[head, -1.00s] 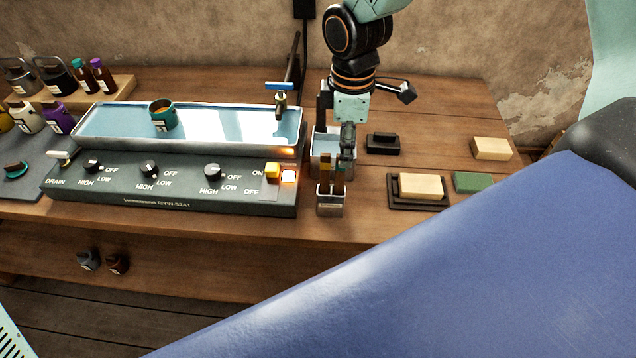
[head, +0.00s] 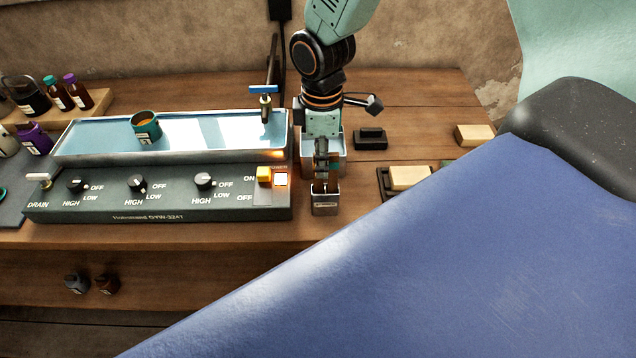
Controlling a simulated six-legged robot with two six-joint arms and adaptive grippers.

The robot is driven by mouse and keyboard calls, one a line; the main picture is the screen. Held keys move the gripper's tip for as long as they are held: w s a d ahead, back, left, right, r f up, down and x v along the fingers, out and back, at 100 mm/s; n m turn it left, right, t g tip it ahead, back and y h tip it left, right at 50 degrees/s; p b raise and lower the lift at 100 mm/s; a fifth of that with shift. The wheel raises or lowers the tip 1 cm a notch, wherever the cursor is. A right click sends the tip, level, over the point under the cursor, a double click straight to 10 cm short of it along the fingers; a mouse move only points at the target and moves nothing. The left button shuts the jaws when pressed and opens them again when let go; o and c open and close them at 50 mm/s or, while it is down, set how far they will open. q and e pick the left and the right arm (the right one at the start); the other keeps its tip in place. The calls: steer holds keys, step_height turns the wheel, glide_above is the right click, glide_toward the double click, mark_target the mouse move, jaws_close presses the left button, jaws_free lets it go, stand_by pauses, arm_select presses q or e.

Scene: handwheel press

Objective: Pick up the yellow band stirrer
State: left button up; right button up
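A small metal cup (head: 325,205) stands near the front of the bench, right of the control panel. Thin brown stirrer sticks (head: 331,187) stand in it. Their upper ends are mostly hidden behind my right gripper (head: 321,178), and I cannot make out the yellow band now. My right gripper points down directly over the cup, its fingers among the sticks. They show edge-on, so I cannot tell whether they are open or closed on a stirrer. My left gripper is not in view.
A water-filled metal tray (head: 200,130) with a teal cup (head: 145,127) sits behind the knobbed control panel (head: 160,198). A light metal container (head: 338,158) is close behind the gripper. Pale blocks (head: 409,178) and a black block (head: 370,138) lie to the right.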

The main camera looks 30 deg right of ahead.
mark_target(318, 185)
step_height(318, 185, down, 4)
steer(key=shift+w+f, duration=0.1)
steer(key=shift+f, duration=0.1)
steer(key=shift+w+a, duration=0.1)
steer(key=shift+a, duration=0.25)
steer(key=c, duration=0.4)
steer(key=shift+d, duration=0.1)
steer(key=c, duration=0.3)
steer(key=shift+d, duration=0.15)
jaws_close()
